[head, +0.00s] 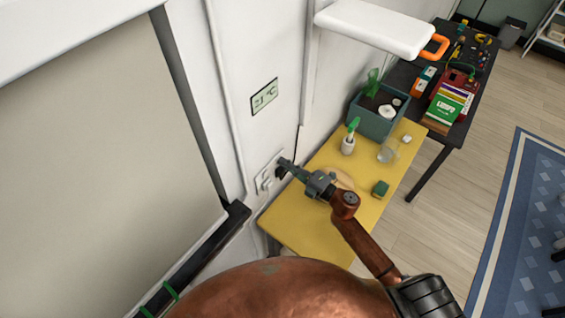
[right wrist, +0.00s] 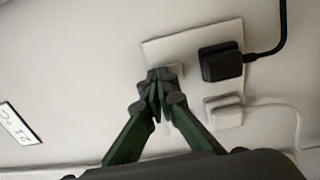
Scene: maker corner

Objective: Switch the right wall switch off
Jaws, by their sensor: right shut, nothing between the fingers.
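A white wall plate (head: 264,184) is on the white wall above the back left edge of the yellow table. In the right wrist view, the plate (right wrist: 165,46) carries a small pale switch (right wrist: 177,69), partly hidden by my fingers. My right gripper (head: 284,164) reaches to the plate from the right. Its fingertips (right wrist: 160,76) are closed together with nothing between them. They overlap the switch's left edge in the wrist view; I cannot tell whether they touch it. Which way the switch is set is not clear. My left gripper is not in view.
A black plug (right wrist: 220,63) with a cable sits beside the switch, and a white plug (right wrist: 224,112) below it. A white shelf (head: 375,28) juts out above.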

